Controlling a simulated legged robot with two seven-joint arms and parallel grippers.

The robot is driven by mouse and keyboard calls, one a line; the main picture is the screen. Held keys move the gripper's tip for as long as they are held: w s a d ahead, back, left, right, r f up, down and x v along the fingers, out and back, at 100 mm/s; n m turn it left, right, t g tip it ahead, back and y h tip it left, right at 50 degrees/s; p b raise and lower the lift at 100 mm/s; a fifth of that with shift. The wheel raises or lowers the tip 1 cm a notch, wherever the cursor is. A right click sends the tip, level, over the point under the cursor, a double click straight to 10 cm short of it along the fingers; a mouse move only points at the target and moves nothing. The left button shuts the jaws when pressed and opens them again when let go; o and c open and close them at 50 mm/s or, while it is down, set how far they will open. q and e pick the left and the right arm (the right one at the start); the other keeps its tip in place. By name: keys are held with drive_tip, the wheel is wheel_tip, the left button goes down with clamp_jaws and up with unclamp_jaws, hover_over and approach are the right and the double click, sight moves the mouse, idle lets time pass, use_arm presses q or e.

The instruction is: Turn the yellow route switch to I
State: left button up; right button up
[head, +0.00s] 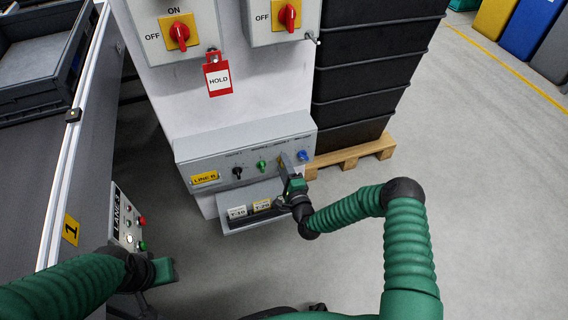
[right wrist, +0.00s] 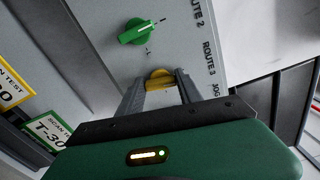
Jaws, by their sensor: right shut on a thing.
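The yellow route switch (right wrist: 160,74) shows in the right wrist view between the two fingers of my right gripper (right wrist: 158,86), which is shut on it. Its pointer and position marks are hidden by the fingers. In the head view, my right gripper (head: 286,167) reaches the sloped grey control panel (head: 212,157) between the green switch (head: 262,166) and the blue switch (head: 302,156), covering the yellow one. The green switch also shows in the right wrist view (right wrist: 138,31). My left gripper (head: 160,271) is low at the left, away from the panel; its fingers are unclear.
A black switch (head: 237,172) is left of the green one. Red rotary switches (head: 180,34) and a red HOLD tag (head: 218,78) are above. A tray with cards (head: 236,212) is below. Black crates (head: 365,88) stand on a pallet at right. Open floor lies further right.

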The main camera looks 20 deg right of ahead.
drive_tip(key=shift+s+a+f+n+p, duration=0.15)
drive_tip(key=shift+f+n+p, duration=0.15)
drive_tip(key=shift+n, duration=0.7)
drive_tip(key=o, duration=1.4)
drive_tip(key=shift+r, duration=0.1)
drive_tip(key=s+p, duration=0.1)
drive_tip(key=s, duration=0.4)
drive_tip(key=s+p, duration=0.2)
drive_tip(key=s, duration=0.4)
drive_tip(key=s+p, duration=0.2)
drive_tip(key=s, duration=0.3)
drive_tip(key=shift+s+d, duration=0.35)
drive_tip(key=shift+d, duration=0.05)
